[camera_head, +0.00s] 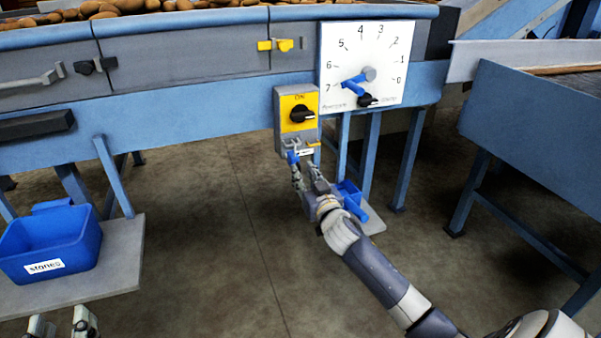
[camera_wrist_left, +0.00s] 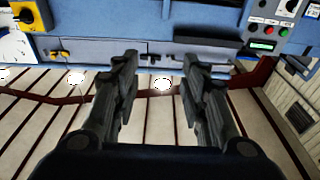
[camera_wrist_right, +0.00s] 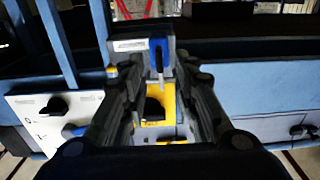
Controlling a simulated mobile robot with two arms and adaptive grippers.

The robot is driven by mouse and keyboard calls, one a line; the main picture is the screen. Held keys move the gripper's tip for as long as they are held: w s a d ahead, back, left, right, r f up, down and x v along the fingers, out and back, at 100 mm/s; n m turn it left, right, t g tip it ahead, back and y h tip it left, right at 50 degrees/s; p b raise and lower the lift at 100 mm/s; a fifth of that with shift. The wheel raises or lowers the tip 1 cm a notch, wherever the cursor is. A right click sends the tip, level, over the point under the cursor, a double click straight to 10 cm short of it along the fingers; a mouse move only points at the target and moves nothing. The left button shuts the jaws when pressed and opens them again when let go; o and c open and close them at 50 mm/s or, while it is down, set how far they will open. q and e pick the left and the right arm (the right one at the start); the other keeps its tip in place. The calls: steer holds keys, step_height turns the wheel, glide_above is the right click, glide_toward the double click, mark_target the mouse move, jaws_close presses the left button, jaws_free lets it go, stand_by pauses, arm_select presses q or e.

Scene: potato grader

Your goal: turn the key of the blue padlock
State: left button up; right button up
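The blue padlock (camera_head: 292,157) hangs at the lower left of the grey switch box (camera_head: 281,120) with the yellow plate. In the right wrist view the blue padlock (camera_wrist_right: 158,52) appears just beyond and between my fingertips. I cannot make out its key. My right gripper (camera_head: 306,174) is just below the box, its fingers apart; its open fingers also show in the right wrist view (camera_wrist_right: 160,82). I cannot tell whether a finger touches the padlock. My left gripper (camera_head: 60,325) is low at the left, open and empty in the left wrist view (camera_wrist_left: 160,75).
A black rotary knob (camera_head: 302,114) sits on the yellow plate. A yellow part (camera_head: 313,144) is beside the padlock. A white dial panel (camera_head: 345,60) is at upper right. A blue bin marked stones (camera_head: 50,240) stands on a grey shelf (camera_head: 120,270). Open floor lies between.

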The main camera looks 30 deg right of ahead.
mark_target(300, 168)
arm_select(q)
steer(key=shift+s+d+r+t+h, duration=0.1)
steer(key=shift+s+r+t+h, duration=0.1)
steer(key=shift+r+t, duration=0.6)
steer(key=shift+s+d+r+t+h, duration=0.15)
steer(key=shift+r+t, duration=0.25)
steer(key=shift+r, duration=0.65)
arm_select(e)
steer(key=shift+x, duration=1.6)
arm_select(q)
steer(key=shift+a, duration=0.1)
arm_select(e)
jaws_close()
